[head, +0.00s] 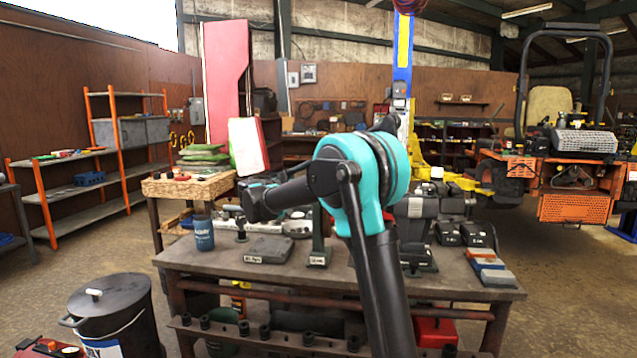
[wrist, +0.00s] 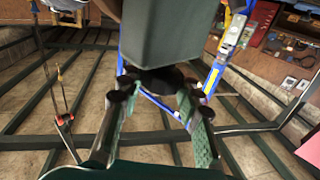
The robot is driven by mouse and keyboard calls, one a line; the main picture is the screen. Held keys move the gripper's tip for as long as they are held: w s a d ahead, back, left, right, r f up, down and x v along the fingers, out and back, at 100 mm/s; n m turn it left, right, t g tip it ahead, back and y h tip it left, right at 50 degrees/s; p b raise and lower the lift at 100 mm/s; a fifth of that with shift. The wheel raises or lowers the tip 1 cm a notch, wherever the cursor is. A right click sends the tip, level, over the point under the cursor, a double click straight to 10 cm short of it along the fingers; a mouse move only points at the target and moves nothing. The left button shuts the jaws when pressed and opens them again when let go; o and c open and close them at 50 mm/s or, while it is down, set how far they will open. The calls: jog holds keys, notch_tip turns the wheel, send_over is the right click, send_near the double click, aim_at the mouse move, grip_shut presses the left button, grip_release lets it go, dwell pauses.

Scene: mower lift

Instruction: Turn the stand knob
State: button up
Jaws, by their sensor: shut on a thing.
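The dark knob (wrist: 157,79) shows in the wrist view at the end of a dark green block, which looks like the stand (wrist: 170,40). My gripper (wrist: 155,92) has one finger on each side of the knob and is shut on it. The exact contact is partly hidden in shadow. In the head view, a green post on a labelled base (head: 318,250) stands on the workbench and looks like the same stand. Its top is hidden behind my arm, and my fingers cannot be made out there.
The workbench (head: 215,257) also carries a blue can (head: 203,235), a flat grey block (head: 269,249), a dark vise-like tool (head: 416,225) and several coloured blocks (head: 490,268) at the right. A lidded black bin (head: 112,312) stands at front left. An orange mower (head: 555,165) is at back right.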

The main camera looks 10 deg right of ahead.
jog(key=shift+m+g+h, duration=0.3)
jog(key=shift+m+g, duration=0.1)
jog(key=shift+g, duration=0.1)
jog(key=o, duration=1.2)
jog(key=v, duration=1.2)
